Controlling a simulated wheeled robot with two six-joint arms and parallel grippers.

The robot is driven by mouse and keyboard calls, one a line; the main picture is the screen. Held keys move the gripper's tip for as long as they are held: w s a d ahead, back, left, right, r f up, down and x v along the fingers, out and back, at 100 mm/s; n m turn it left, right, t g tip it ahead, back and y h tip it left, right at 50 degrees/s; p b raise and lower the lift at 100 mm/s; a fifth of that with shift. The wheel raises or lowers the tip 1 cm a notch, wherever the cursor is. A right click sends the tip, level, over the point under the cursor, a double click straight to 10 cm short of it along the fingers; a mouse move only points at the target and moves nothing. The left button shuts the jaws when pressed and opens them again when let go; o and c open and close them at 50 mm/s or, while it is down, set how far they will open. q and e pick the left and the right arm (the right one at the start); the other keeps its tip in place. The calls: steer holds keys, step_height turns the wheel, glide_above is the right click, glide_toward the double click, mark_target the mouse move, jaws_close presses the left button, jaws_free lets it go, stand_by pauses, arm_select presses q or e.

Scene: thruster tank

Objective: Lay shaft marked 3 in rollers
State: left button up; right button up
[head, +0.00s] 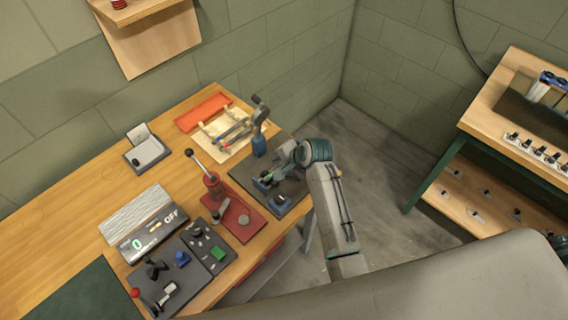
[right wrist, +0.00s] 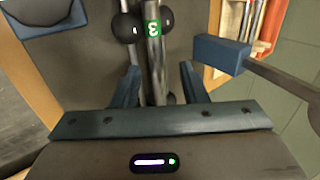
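The shaft marked 3 (right wrist: 154,55) is a grey metal rod with a green label, running lengthwise in the right wrist view. Black round rollers (right wrist: 127,28) show beside it near the label; whether it rests fully on them I cannot tell. My right gripper (right wrist: 161,72) has its fingers on either side of the shaft, with a gap on both sides, so it is open. In the head view my right gripper (head: 284,163) is over the roller stand (head: 281,203) on a dark mat and partly hides it. My left gripper is not in view.
A red press (head: 213,187) stands left of the mat. A blue block on a bar (right wrist: 222,54) is close to the right finger. An orange tray (head: 203,112) lies farther back.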

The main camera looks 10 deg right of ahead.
steer(key=b+v, duration=0.2)
steer(key=v, duration=0.9)
steer(key=shift+b, duration=0.4)
steer(key=shift+f, duration=0.1)
